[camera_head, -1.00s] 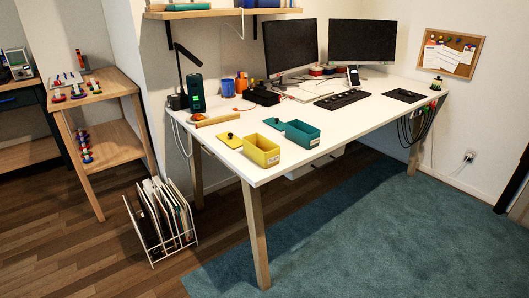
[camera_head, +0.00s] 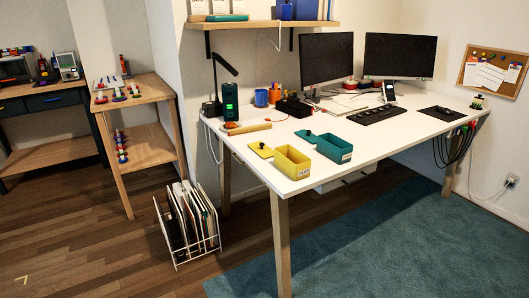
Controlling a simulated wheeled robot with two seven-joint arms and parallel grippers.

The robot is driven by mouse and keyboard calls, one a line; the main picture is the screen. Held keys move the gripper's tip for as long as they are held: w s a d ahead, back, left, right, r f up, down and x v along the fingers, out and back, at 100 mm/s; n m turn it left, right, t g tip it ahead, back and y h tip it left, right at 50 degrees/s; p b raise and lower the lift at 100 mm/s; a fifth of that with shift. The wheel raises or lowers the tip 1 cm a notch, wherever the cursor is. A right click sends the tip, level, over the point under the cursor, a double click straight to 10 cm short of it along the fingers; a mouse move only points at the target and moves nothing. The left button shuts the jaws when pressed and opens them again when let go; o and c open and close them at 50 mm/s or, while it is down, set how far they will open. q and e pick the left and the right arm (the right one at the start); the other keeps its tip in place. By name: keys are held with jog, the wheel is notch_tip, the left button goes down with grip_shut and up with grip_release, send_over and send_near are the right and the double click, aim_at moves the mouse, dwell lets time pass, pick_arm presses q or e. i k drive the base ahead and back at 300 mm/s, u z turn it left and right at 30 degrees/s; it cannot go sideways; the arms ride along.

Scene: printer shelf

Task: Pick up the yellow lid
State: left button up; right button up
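The yellow lid (camera_head: 261,149) lies flat on the white desk (camera_head: 373,151), near its front left side. It is a thin plate with a small dark knob on top. It lies just left of the open yellow box (camera_head: 292,162), apart from it. A teal lid (camera_head: 306,136) with a dark knob lies behind, beside an open teal box (camera_head: 334,148). Neither of my grippers shows in the head view.
A wooden bar (camera_head: 246,128) lies behind the yellow lid, near a dark device with a green screen (camera_head: 230,102). A white file rack (camera_head: 188,222) stands on the floor before the desk's left end. Wooden floor in front is clear.

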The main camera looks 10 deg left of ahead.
aim_at(260, 147)
jog(key=u, duration=1.6)
jog(key=i, duration=2.15)
jog(key=z, duration=2.6)
